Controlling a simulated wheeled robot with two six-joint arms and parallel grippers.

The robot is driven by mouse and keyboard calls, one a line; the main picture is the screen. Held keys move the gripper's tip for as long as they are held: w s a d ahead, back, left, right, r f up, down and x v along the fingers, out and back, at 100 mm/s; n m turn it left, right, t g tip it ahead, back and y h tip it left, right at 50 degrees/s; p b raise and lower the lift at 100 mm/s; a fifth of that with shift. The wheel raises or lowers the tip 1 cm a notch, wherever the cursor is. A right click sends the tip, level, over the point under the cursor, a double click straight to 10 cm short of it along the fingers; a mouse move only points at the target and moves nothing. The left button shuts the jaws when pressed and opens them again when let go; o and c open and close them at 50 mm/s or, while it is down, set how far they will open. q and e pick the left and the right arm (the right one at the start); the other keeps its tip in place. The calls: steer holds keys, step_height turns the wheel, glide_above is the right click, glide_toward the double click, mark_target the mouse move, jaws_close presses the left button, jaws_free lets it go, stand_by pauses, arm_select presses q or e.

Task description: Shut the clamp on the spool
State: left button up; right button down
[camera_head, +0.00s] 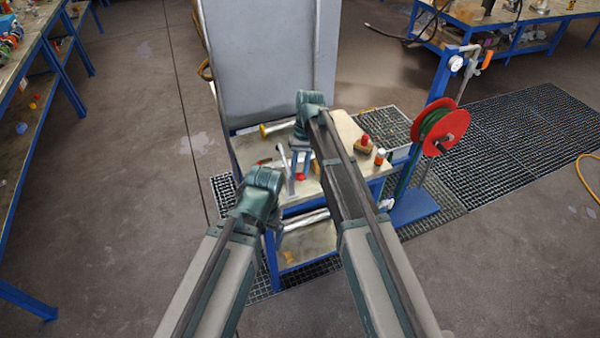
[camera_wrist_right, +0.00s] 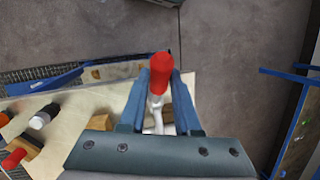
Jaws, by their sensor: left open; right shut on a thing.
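My right gripper (camera_head: 300,166) is over the workbench, and in the right wrist view its blue fingers (camera_wrist_right: 160,84) are shut on a red handle (camera_wrist_right: 160,70). A pale stem (camera_wrist_right: 155,113) runs from the handle down between the fingers. The red handle also shows below the gripper in the head view (camera_head: 301,177). My left gripper (camera_head: 264,182) is lower and to the left, near the bench's front left part; it is open and its fingertips are mostly hidden. A pale upright bar (camera_head: 283,160) stands between the grippers. The clamp's body and the spool cannot be made out clearly.
The bench top (camera_head: 345,130) holds a red-topped wooden block (camera_head: 364,143) and a white and orange bottle (camera_head: 380,157). A pale rod with a yellow end (camera_head: 276,127) lies at the back. A large grey panel (camera_head: 262,60) stands behind. A red reel (camera_head: 440,126) is at the right.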

steer(key=shift+w, duration=0.1)
steer(key=c, duration=0.6)
jaws_free()
steer(key=shift+r, duration=0.15)
steer(key=p+v, duration=1.3)
steer(key=shift+d+r, duration=0.15)
steer(key=shift+r, duration=0.15)
steer(key=shift+c, duration=0.2)
